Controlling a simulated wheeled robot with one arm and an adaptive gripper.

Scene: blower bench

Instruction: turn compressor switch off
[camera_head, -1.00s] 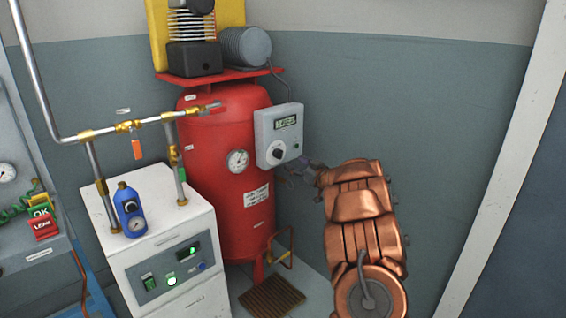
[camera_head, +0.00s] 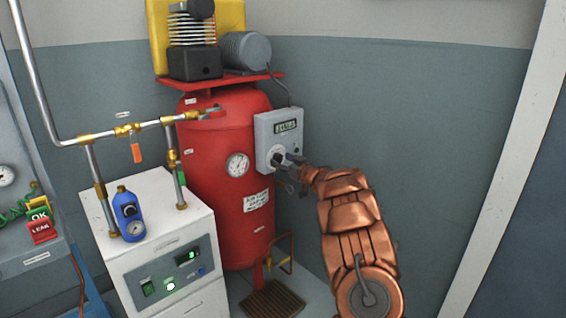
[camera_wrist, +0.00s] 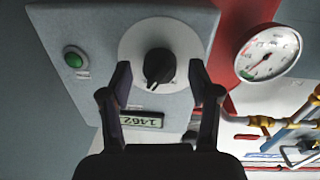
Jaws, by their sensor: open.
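The compressor switch is a black rotary knob on a white round plate, on the grey control box (camera_head: 279,128) fixed to the red compressor tank (camera_head: 220,190). In the wrist view the knob (camera_wrist: 159,66) sits between and just beyond my two open fingertips (camera_wrist: 158,78), with a visible gap on each side. In the head view my gripper (camera_head: 290,164) is at the front of the box and partly hides the knob. The box's display (camera_wrist: 142,119) and a green button (camera_wrist: 74,60) also show in the wrist view, which is upside down.
A pressure gauge (camera_head: 237,165) is on the tank, left of the box. A white cabinet (camera_head: 160,240) with a blue canister (camera_head: 128,213) and pipes (camera_head: 150,122) stands to the left. The wall right of my arm is bare.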

